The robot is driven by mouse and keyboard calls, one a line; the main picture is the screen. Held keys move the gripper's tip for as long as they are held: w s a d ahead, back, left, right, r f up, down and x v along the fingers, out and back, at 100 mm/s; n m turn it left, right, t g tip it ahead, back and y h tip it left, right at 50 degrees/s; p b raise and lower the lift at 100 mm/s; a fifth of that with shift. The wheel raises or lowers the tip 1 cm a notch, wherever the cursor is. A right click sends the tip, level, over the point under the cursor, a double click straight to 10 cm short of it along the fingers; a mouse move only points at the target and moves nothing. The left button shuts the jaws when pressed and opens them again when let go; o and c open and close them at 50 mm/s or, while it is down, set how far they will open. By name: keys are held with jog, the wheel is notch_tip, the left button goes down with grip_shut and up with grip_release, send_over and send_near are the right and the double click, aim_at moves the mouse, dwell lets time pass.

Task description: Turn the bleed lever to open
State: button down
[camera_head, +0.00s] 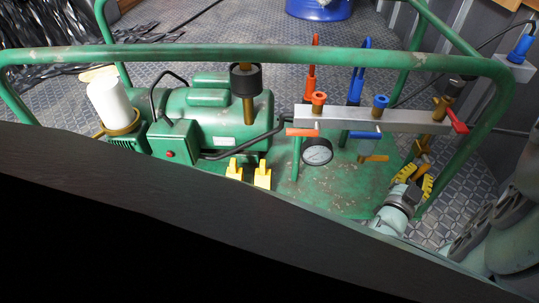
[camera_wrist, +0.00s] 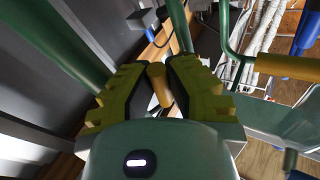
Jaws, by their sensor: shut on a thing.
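My gripper (camera_head: 413,178) has yellow-and-black fingers and reaches in at the lower right of the head view, below the right end of the grey manifold bar (camera_head: 350,118). In the wrist view my gripper (camera_wrist: 153,82) is shut on a yellow-brown lever (camera_wrist: 159,84), which stands between the two fingers. In the head view this lever (camera_head: 405,172) shows only partly between the fingers, under brass fittings (camera_head: 422,147). I take it for the bleed lever. Its exact turn angle is hard to tell.
A green tube frame (camera_head: 250,55) surrounds the machine, with its right bend close to my arm. A red handle (camera_head: 458,120), an orange lever (camera_head: 302,132), a blue lever (camera_head: 365,135) and a pressure gauge (camera_head: 317,152) are on or near the manifold. A green compressor (camera_head: 215,115) stands left.

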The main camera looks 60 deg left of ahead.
jog(key=c, duration=1.1)
grip_release()
jog(key=shift+a, duration=0.1)
jog(key=shift+c, duration=0.2)
jog(key=shift+o, duration=1)
jog(key=shift+a, duration=0.15)
